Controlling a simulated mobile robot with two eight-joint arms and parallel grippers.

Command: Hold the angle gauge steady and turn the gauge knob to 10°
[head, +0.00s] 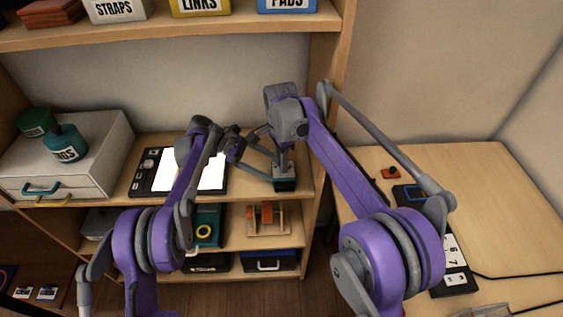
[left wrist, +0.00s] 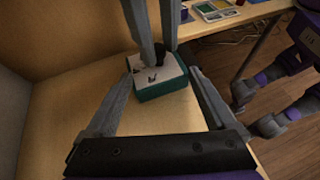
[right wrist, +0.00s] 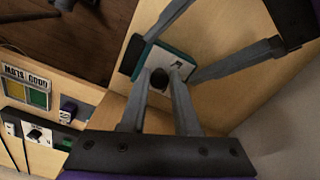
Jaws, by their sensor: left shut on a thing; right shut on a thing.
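The angle gauge (head: 285,184) is a small block with a teal base and pale top, standing on the shelf in the head view. Its top shows in the left wrist view (left wrist: 147,76), with a small dark mark too small to read as an angle. My left gripper (left wrist: 163,77) is shut on the gauge's body, one finger along each side. The black gauge knob (right wrist: 159,78) sits on the gauge top. My right gripper (right wrist: 160,82) comes from above and is shut on the knob. The fingers partly hide the knob and the scale.
A dark panel with a bright white face (head: 150,178) lies left of the gauge, behind my left arm. A white drawer box (head: 85,150) with green jars stands further left. The shelf's upright (head: 336,130) is close on the right, with a wooden table (head: 480,190) beyond.

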